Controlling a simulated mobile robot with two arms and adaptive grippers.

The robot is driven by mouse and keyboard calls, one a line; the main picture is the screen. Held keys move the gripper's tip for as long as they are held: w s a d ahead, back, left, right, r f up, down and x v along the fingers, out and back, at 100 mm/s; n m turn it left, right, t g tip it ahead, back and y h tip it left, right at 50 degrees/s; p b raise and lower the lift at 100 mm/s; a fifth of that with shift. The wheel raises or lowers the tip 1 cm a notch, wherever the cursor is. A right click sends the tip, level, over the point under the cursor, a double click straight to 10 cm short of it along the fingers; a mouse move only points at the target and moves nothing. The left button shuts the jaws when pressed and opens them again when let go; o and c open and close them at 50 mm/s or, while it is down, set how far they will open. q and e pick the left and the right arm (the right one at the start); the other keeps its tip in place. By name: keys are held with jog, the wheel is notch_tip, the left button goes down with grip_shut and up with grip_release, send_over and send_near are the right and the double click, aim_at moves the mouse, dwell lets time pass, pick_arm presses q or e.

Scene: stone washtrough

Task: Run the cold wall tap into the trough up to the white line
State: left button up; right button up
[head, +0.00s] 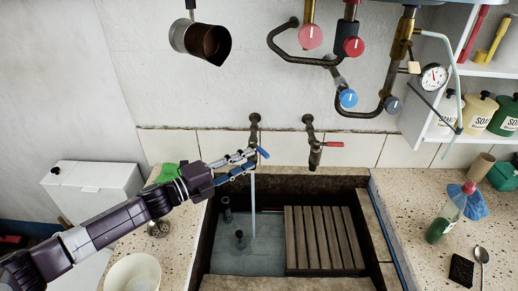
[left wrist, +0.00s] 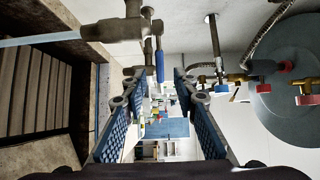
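The cold wall tap (head: 254,125) with a blue lever (head: 263,152) is on the wall at the trough's back left. A stream of water (head: 253,205) falls from it into the stone trough (head: 205,245). Bluish water appears to cover the trough floor; I cannot make out the white line. My left gripper (head: 248,161) is at the tap, its fingertips close to the lever. In the left wrist view the fingers (left wrist: 158,90) stand apart with nothing gripped, and the blue lever (left wrist: 159,62) shows just beyond the tips; contact is unclear. My right gripper is out of view.
A red-levered tap (head: 316,150) is right of the cold one. A slatted wooden rack (head: 325,238) fills the trough's right side; dark upright pieces (head: 240,240) stand at left. Pipes with knobs (head: 348,98) hang above. A green bottle (head: 442,228) stands on the right counter.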

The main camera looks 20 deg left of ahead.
aim_at(261, 154)
pick_arm(q)
jog(key=p+x, duration=0.1)
jog(key=x, duration=0.4)
jog(key=shift+w+d+r+p, duration=0.1)
jog(key=shift+r+p, duration=0.05)
jog(key=shift+p, duration=0.2)
jog(key=shift+w+d, duration=0.45)
jog(key=shift+w, duration=0.1)
grip_shut()
